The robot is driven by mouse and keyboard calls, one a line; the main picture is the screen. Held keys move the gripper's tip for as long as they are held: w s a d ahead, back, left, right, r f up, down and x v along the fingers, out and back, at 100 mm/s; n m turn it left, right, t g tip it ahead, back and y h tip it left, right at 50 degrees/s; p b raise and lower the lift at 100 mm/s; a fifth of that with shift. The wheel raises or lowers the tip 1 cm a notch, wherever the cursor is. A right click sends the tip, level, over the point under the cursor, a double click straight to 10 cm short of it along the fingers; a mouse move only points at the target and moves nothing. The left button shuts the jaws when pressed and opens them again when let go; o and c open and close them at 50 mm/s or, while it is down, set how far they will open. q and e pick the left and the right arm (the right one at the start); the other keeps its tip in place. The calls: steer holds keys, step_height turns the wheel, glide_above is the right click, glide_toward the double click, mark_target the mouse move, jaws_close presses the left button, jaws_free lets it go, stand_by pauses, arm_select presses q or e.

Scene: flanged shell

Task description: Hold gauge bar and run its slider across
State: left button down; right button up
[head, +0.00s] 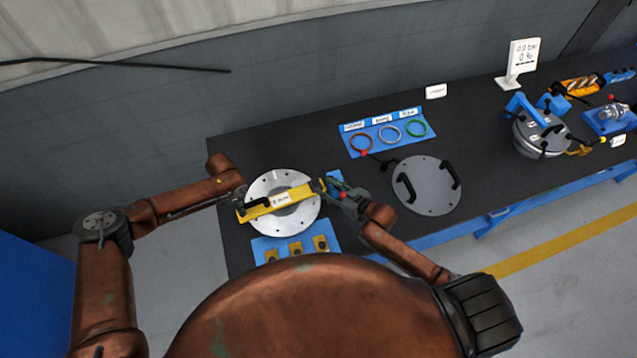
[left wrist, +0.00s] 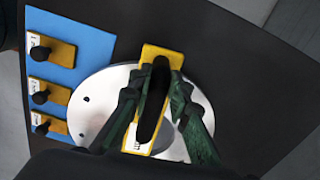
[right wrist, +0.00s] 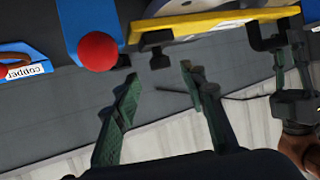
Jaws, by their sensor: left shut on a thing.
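The yellow gauge bar (head: 281,201) lies across the silver flanged disc (head: 256,184). It also shows in the left wrist view (left wrist: 160,52) and the right wrist view (right wrist: 222,22). My left gripper (head: 243,200) is shut on the bar's black handle (left wrist: 152,100) at its left end, one finger along each side. A small dark piece, apparently the slider (right wrist: 156,42), sits at the bar's right end. My right gripper (right wrist: 160,85) is open and empty, its fingertips just short of that piece. In the head view, my right gripper (head: 330,188) is beside the bar's right end.
A blue mat (left wrist: 75,30) with yellow pieces and black knobs lies in front of the disc. A red ball (right wrist: 98,50) is close to my right gripper. A grey lid with black handles (head: 427,186) lies to the right. Colored rings on a blue board (head: 348,131) lie behind.

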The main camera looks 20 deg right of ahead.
steer(key=v, duration=0.5)
arm_select(q)
steer(key=c, duration=1.7)
jaws_free()
